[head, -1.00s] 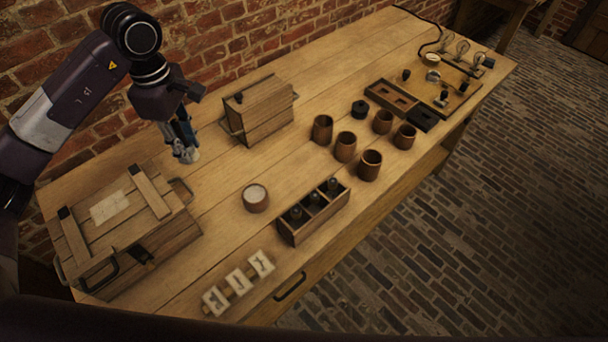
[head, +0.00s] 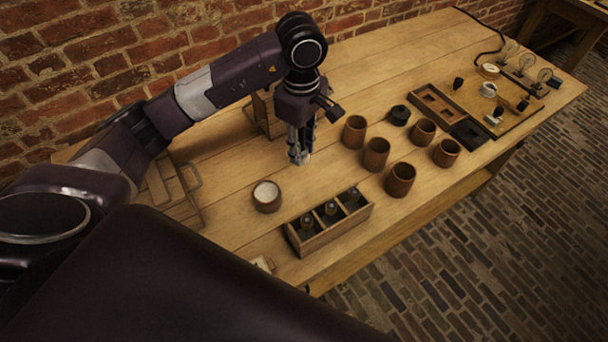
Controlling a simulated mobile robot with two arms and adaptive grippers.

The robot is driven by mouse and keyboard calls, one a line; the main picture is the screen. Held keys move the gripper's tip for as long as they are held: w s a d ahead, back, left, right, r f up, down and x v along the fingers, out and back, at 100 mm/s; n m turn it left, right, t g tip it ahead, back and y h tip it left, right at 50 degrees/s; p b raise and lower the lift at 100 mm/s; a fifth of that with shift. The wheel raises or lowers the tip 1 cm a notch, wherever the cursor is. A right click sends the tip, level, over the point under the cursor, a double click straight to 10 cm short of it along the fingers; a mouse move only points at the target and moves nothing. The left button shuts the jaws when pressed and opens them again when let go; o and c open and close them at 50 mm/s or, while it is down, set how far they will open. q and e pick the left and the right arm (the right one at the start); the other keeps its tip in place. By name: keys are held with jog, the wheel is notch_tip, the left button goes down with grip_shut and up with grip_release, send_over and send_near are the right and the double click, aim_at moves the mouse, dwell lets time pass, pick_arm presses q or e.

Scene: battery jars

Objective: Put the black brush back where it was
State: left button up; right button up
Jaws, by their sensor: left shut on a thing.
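I cannot pick out a black brush for sure elsewhere. A flat black block (head: 470,133) lies beside a wooden tray with two compartments (head: 422,107) at the right. My right gripper is not in view.
Several brown cups (head: 401,181) stand right of the gripper, with a round black piece (head: 399,115) behind. A cup with pale contents (head: 266,196) and a three-part wooden box holding dark bottles (head: 358,218) are nearer. A board with bulbs (head: 520,106) is far right.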

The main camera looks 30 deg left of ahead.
aim_at(303, 186)
pick_arm(q)
notch_tip(303, 186, down, 11)
jog(key=shift+w+f+p, duration=0.1)
jog(key=shift+f+p, duration=0.05)
jog(key=shift+p, duration=0.75)
jog(key=shift+f, duration=0.15)
jog(key=o, duration=1.1)
jog(key=shift+o, duration=0.2)
